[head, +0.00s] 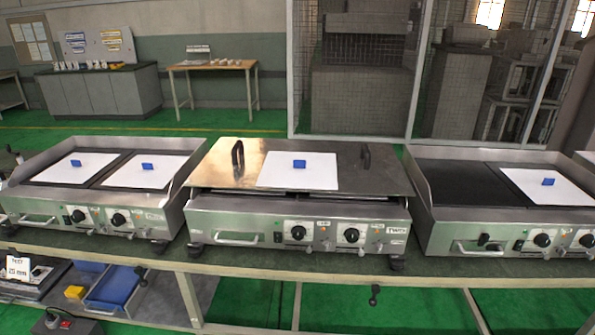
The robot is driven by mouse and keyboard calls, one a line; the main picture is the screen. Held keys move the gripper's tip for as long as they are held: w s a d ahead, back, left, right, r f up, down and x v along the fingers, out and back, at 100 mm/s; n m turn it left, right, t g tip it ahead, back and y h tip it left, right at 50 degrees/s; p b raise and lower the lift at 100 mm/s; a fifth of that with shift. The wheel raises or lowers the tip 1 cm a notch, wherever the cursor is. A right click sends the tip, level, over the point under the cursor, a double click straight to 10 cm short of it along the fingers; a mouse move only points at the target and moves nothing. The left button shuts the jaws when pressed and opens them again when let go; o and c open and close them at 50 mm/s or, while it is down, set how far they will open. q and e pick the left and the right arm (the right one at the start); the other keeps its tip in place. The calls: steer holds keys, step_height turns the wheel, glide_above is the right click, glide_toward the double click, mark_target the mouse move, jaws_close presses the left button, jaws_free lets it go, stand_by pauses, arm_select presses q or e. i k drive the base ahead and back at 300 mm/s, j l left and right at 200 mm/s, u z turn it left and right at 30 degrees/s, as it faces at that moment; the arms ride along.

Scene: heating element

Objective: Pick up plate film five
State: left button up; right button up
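White plate films with small blue tabs lie on the griddles in the head view. Two are on the left griddle, a left film (74,169) and a right film (146,173). One film (318,175) lies on top of the closed-looking metal cover of the middle griddle. Another film (560,190) lies on the right half of the right griddle. I see no numbers on them, so I cannot tell which is film five. Neither of my grippers is in view.
The left griddle (90,207), middle griddle (290,212) and right griddle (490,219) stand in a row on a long bench. A blue tray (115,288) sits on the lower shelf.

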mark_target(284, 169)
steer(key=i+l, duration=0.65)
steer(key=l, duration=0.2)
steer(key=i+l+u, duration=0.1)
steer(key=i+l, duration=0.2)
steer(key=l, duration=0.1)
